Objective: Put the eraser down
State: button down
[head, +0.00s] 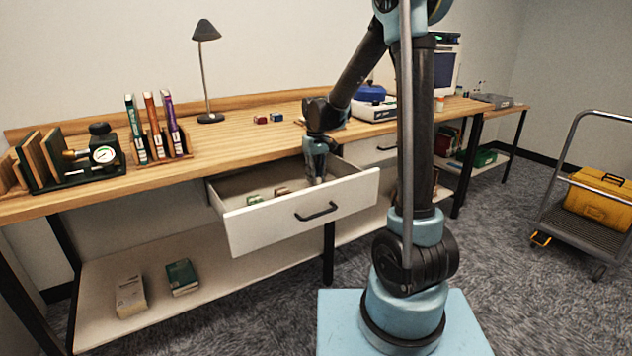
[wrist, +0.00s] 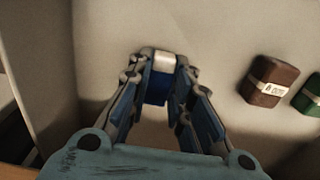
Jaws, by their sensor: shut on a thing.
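My gripper (head: 317,178) reaches down into the open white drawer (head: 350,197), near its right end. In the wrist view my gripper (wrist: 161,75) is shut on a blue eraser with a white band (wrist: 159,88), held between the fingertips. The held eraser is hidden in the head view. I cannot tell whether it touches the drawer floor. A brown eraser (wrist: 270,82) and a green eraser (wrist: 313,98) lie in the drawer, apart from the gripper. In the head view the brown eraser (head: 282,191) and green eraser (head: 255,199) lie left of my gripper.
Drawer walls stand close around my gripper. The wooden worktop (head: 235,145) is above, with two small blocks (head: 269,118), a lamp (head: 207,70), upright books (head: 152,125) and a gauge device (head: 102,152). The left part of the drawer floor is mostly clear.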

jog(key=shift+f, duration=0.9)
jog(key=c, duration=1.5)
grip_release()
jog(key=shift+f, duration=0.1)
jog(key=shift+o, duration=0.2)
notch_tip(320, 180, up, 12)
jog(key=s+d+r+m, duration=0.2)
jog(key=s+d, duration=0.6)
jog(key=s+d+f+m, duration=0.1)
jog(key=s+d+f, duration=0.3)
jog(key=s, duration=0.4)
jog(key=s+d+f+m+t, duration=0.1)
jog(key=s+d+f+m, duration=0.1)
jog(key=s+d+f, duration=0.2)
jog(key=s+d+f+m+t, duration=0.1)
jog(key=s+d+f, duration=0.2)
jog(key=s, duration=0.8)
jog(key=d, duration=0.2)
jog(key=shift+s+d+f+m, duration=0.3)
jog(key=shift+d+f, duration=0.05)
jog(key=shift+f, duration=0.05)
